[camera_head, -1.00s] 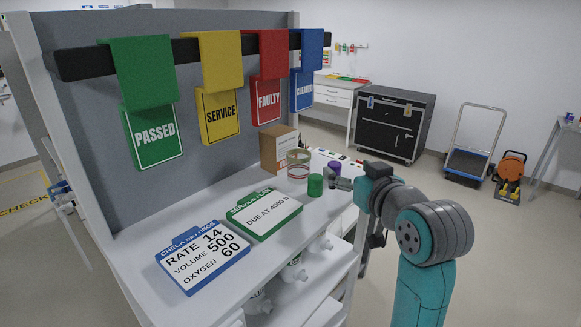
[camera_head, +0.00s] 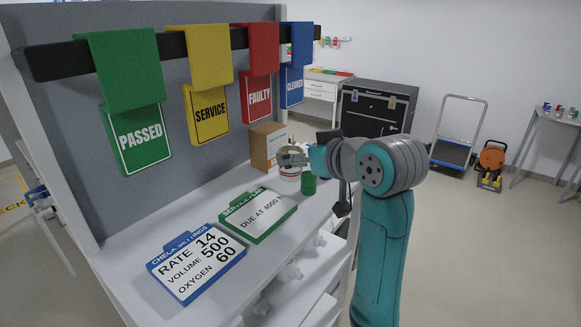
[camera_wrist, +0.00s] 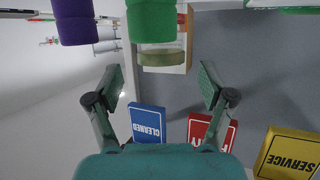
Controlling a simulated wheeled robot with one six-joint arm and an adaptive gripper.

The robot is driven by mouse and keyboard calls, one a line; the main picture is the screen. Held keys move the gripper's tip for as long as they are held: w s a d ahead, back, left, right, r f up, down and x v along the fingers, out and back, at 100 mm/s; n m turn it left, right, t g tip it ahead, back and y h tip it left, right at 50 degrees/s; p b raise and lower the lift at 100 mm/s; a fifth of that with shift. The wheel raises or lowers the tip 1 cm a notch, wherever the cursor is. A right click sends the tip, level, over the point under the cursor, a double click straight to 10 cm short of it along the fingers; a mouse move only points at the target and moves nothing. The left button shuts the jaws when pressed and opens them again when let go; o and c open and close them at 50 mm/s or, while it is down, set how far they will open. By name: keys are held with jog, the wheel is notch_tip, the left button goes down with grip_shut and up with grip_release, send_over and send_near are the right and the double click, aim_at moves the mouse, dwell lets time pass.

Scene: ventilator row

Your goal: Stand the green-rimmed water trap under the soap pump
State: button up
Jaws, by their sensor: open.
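A clear jar (camera_head: 290,174) with a dull green-tinted rim stands near the far end of the shelf top; it looks like the water trap. It also shows, upside down, in the wrist view (camera_wrist: 161,56), between my fingers and beyond their tips. My gripper (camera_head: 290,158) is open and empty, above the jar and hiding part of its top in the head view. A solid green cylinder (camera_head: 308,184) stands beside the jar, nearer the shelf's front edge. I cannot make out a soap pump in either view.
A cardboard box (camera_head: 268,146) stands behind the jar, against the grey panel. A purple cylinder (camera_wrist: 77,20) stands near the green one. Two clipboards, blue-edged (camera_head: 196,262) and green-edged (camera_head: 257,214), lie on the shelf top. Coloured signs hang from a black rail (camera_head: 66,60).

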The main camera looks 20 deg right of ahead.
aim_at(286, 150)
jog(key=shift+x, duration=2.35)
jog(key=c, duration=1.2)
jog(key=shift+r, duration=0.15)
